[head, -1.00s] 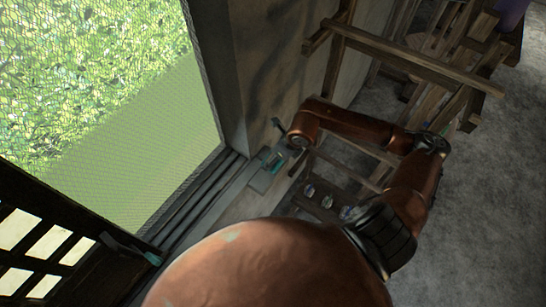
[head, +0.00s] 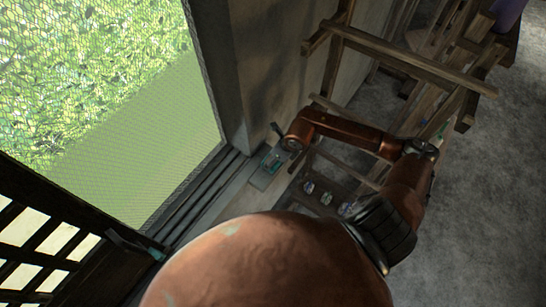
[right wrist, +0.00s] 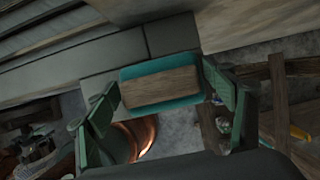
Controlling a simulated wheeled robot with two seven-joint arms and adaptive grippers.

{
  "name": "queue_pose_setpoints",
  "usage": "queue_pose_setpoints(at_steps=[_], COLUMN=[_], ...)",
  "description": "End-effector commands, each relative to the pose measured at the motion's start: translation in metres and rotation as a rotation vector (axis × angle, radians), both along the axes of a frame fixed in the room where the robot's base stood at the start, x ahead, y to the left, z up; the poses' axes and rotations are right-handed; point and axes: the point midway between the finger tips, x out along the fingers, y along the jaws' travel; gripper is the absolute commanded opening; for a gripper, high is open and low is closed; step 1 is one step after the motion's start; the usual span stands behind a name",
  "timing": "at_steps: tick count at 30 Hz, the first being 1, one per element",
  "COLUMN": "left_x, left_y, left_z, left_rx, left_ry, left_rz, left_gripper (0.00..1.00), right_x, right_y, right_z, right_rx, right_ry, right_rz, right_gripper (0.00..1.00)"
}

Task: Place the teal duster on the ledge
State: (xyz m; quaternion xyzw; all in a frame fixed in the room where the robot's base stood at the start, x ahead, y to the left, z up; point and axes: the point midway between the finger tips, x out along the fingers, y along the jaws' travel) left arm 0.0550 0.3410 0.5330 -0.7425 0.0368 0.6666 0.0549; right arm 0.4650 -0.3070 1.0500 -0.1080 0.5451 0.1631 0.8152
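The teal duster (right wrist: 160,86) has a wooden back and a teal rim. In the right wrist view it lies between the two green fingers of my right gripper (right wrist: 160,80), which appear to touch its two ends. My right gripper (head: 280,152) is small and partly hidden by the arm there.
A wall (head: 275,60) rises behind the ledge. A dark lattice shutter (head: 45,245) stands at the left. Wooden loom beams (head: 410,60) stand at the upper right. A dark wooden rack with several small items (head: 325,198) lies below my right arm.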

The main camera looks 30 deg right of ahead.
Motion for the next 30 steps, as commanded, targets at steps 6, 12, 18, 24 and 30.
queue_pose_setpoints(at_steps=[6, 12, 18, 24, 30], left_x=[-0.001, -0.003, -0.006, -0.007, -0.007], left_y=[0.000, 0.000, 0.000, -0.001, -0.001], left_z=[0.000, 0.000, -0.005, -0.024, -0.035], left_rx=[0.000, 0.000, 0.000, -0.001, -0.001], left_ry=[0.000, 0.004, 0.007, 0.009, 0.009], left_rz=[0.000, 0.001, 0.001, 0.002, 0.001], left_gripper=[0.40, 0.40, 0.40, 0.40, 0.40], right_x=[0.000, 0.000, -0.002, -0.030, -0.067], right_y=[0.000, 0.000, -0.002, -0.014, -0.029], right_z=[0.001, 0.001, 0.010, 0.026, 0.027], right_rx=[0.000, 0.000, -0.002, -0.005, -0.004], right_ry=[0.000, 0.000, -0.003, 0.003, 0.005], right_rz=[0.000, 0.000, 0.001, 0.000, 0.000], right_gripper=[0.89, 0.89, 0.89, 0.89, 0.89])
